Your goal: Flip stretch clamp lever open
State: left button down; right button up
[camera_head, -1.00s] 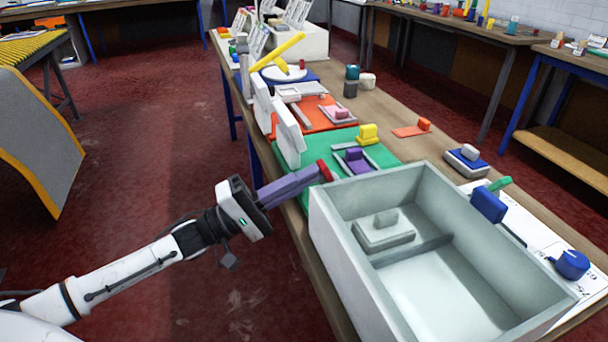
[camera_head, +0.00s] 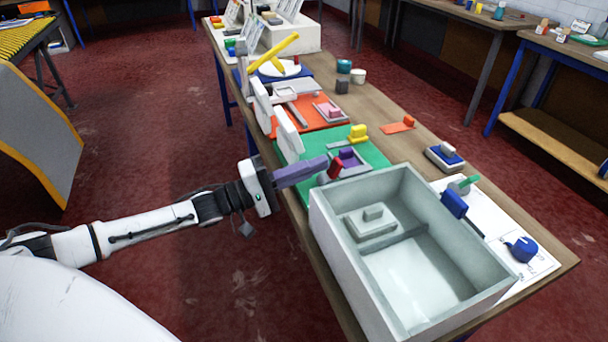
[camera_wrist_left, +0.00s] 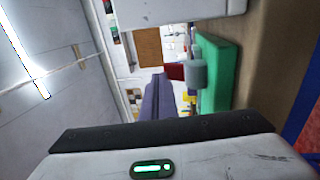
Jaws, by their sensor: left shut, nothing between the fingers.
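A short red lever (camera_head: 335,168) stands tilted at the near edge of the green board (camera_head: 372,153), just behind the grey box. I take it for the clamp lever; its base is mostly hidden. My left gripper (camera_head: 324,162), with purple fingers, is shut and empty, its tips right beside the lever. I cannot tell whether they touch. In the left wrist view the closed fingers (camera_wrist_left: 158,90) point toward the red lever (camera_wrist_left: 175,72), which sits beside a grey cylinder (camera_wrist_left: 197,75) and the green board (camera_wrist_left: 220,70). My right gripper is not in view.
The large grey box (camera_head: 415,255) stands close on the near side of the lever. White upright plates (camera_head: 288,130) rise along the bench's left edge. Yellow (camera_head: 358,132) and purple (camera_head: 347,155) blocks are on the green board. Open floor lies left of the bench.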

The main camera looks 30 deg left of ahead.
pick_arm(q)
jog(key=shift+r, duration=0.1)
jog(key=shift+s+a+r+p, duration=0.2)
jog(key=shift+s+p, duration=0.05)
jog(key=shift+p, duration=0.25)
jog(key=s+a+r+p, duration=0.3)
jog(key=s+a+r, duration=0.2)
jog(key=s+a, duration=0.2)
jog(key=s, duration=0.2)
jog(key=shift+s+r, duration=0.15)
jog(key=shift+s, duration=0.25)
